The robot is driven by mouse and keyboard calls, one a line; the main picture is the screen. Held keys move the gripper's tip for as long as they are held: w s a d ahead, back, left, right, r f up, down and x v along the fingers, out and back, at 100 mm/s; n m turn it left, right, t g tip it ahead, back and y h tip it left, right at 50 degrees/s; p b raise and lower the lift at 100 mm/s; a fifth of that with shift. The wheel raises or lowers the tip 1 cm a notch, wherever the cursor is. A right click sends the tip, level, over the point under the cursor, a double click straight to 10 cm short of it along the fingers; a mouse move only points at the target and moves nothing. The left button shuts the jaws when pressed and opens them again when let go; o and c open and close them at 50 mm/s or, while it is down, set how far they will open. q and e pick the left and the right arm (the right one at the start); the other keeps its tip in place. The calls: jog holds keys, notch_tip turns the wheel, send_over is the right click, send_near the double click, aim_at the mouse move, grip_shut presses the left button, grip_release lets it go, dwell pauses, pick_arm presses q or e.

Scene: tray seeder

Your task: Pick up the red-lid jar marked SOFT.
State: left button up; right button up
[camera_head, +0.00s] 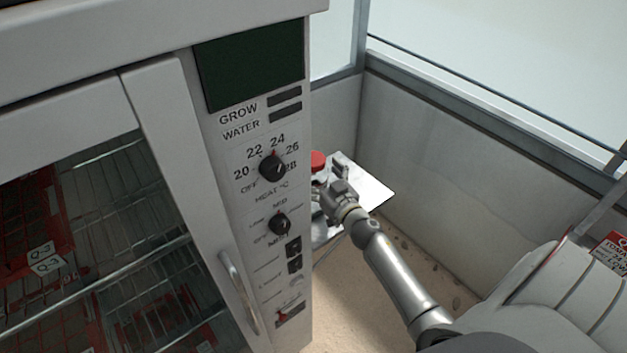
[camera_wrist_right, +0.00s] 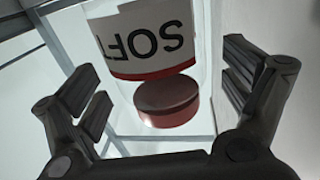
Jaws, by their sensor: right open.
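The jar with the red lid (camera_head: 318,160) stands on a small white table (camera_head: 368,187), partly hidden behind the cabinet's edge and my right gripper (camera_head: 324,192). In the right wrist view the clear jar (camera_wrist_right: 205,100) shows its white label (camera_wrist_right: 148,42) upside down, with SOF readable and the T partly cut off. Its red lid (camera_wrist_right: 167,103) shows below the label. My right gripper (camera_wrist_right: 162,75) is open, with one finger on each side of the jar in that view; I see no clear contact. My left gripper is not in view.
A tall cabinet (camera_head: 215,180) with dials, a handle (camera_head: 238,292) and a glass door over red trays (camera_head: 30,230) stands close to the left of the right gripper. A low wall (camera_head: 450,150) runs behind and right of the table. A white rounded object (camera_head: 540,295) is at lower right.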

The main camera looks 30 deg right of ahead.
jog(key=shift+w, duration=0.95)
jog(key=shift+s, duration=0.1)
jog(key=c, duration=1)
jog(key=shift+c, duration=0.7)
jog(key=shift+r, duration=0.1)
